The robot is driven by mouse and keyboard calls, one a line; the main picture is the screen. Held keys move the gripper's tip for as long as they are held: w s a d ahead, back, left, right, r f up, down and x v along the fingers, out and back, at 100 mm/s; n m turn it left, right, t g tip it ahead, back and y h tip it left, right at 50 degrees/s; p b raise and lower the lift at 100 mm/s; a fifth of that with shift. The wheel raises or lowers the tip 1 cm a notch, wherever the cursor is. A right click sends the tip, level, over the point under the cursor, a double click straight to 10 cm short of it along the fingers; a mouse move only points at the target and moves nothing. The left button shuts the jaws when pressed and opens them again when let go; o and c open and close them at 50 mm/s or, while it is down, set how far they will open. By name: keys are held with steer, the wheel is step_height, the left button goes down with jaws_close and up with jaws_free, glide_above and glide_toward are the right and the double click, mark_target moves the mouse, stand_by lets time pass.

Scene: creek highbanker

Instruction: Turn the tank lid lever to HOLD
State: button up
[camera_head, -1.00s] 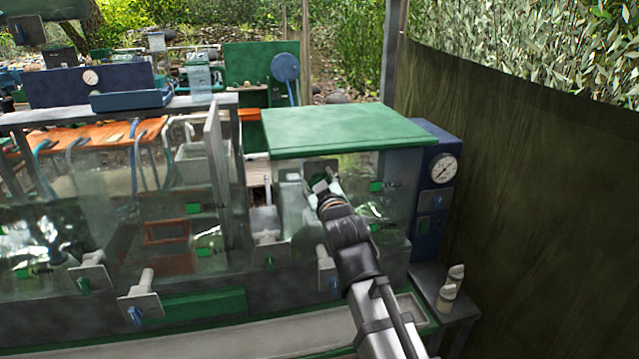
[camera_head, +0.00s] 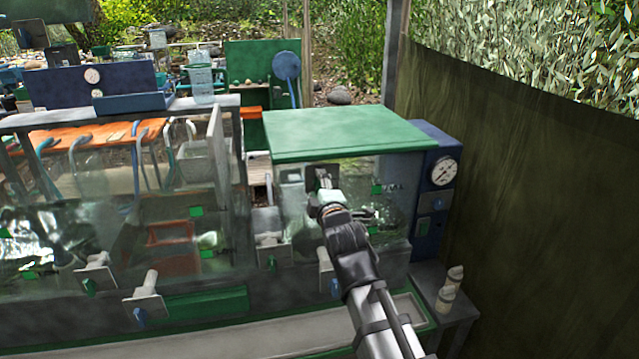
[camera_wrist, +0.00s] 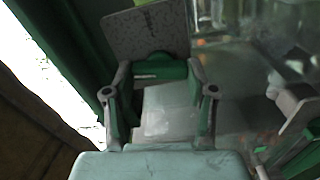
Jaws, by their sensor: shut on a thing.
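The tank (camera_head: 400,190) with its flat green lid (camera_head: 350,132) stands right of centre in the head view. A grey lever plate (camera_head: 315,174) sits on the tank's front just below the lid. In the wrist view this plate (camera_wrist: 148,32) has small, unreadable marks and a green lever part (camera_wrist: 160,68) at its lower edge. My gripper (camera_head: 324,182) is at the plate in the head view. In the wrist view my gripper (camera_wrist: 160,98) has a finger on each side of the lever and is shut on it. The lever's exact angle is unclear.
A blue panel with a round gauge (camera_head: 443,172) stands right of the tank. A dark wall (camera_head: 530,200) closes off the right side. Several valve handles, one pale (camera_head: 150,282), stick out of the front at lower left.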

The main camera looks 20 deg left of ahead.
steer(key=shift+r+n+p, duration=0.1)
steer(key=shift+n+p, duration=0.4)
steer(key=shift+n, duration=0.6)
steer(key=o, duration=1.2)
steer(key=shift+w+a, duration=0.1)
steer(key=shift+c, duration=0.2)
steer(key=v, duration=0.7)
steer(key=shift+s, duration=0.3)
steer(key=shift+f, duration=0.2)
